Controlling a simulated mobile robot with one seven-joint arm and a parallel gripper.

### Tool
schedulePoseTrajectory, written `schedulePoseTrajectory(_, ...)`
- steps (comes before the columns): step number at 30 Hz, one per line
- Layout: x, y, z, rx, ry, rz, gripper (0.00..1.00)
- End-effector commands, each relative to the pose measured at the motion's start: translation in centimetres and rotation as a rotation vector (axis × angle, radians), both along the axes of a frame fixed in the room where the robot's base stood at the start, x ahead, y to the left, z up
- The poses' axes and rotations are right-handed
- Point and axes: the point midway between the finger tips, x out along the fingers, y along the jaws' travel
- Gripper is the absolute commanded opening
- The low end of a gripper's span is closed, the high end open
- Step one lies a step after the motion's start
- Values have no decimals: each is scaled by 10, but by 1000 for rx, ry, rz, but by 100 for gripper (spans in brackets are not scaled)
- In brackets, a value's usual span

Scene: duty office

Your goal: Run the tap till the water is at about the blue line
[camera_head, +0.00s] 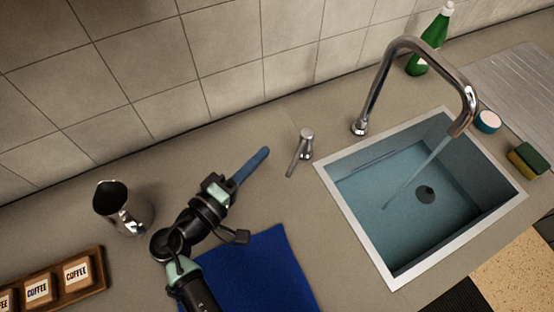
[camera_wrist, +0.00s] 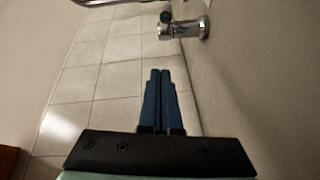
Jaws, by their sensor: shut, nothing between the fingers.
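The chrome tap (camera_head: 410,45) arches over the sink, and a stream of water (camera_head: 420,170) runs from its spout. The sink (camera_head: 335,190) holds bluish water (camera_head: 400,208), with the drain (camera_head: 425,194) showing through it. A thin dark line (camera_head: 368,163) runs along the sink's back-left wall; I cannot tell whether it is the blue line. The tap's lever (camera_head: 303,150) stands on the counter left of the sink. My gripper (camera_head: 265,151) is shut and empty, left of the lever and apart from it. The lever's base (camera_wrist: 188,27) shows beyond my fingertips (camera_wrist: 160,72) in the wrist view.
A steel jug (camera_head: 122,208) and a wooden rack of coffee packets (camera_head: 75,275) stand at left. A blue cloth (camera_head: 260,275) lies below my gripper. A green bottle (camera_head: 430,42), a round blue-and-white item (camera_head: 487,121) and a sponge (camera_head: 528,159) are around the sink's right side.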

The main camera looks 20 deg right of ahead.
Motion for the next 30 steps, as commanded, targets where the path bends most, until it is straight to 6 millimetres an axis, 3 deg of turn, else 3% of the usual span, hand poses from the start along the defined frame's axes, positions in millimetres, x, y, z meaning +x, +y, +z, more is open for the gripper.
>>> schedulePoseTrajectory(1, 5, -8, 2, 1, 0, -3, 0)
schedulePoseTrajectory(9, -18, -32, -6, -1, 1, 1, 0)
schedulePoseTrajectory(30, -30, -45, -10, 0, 0, 46, 0)
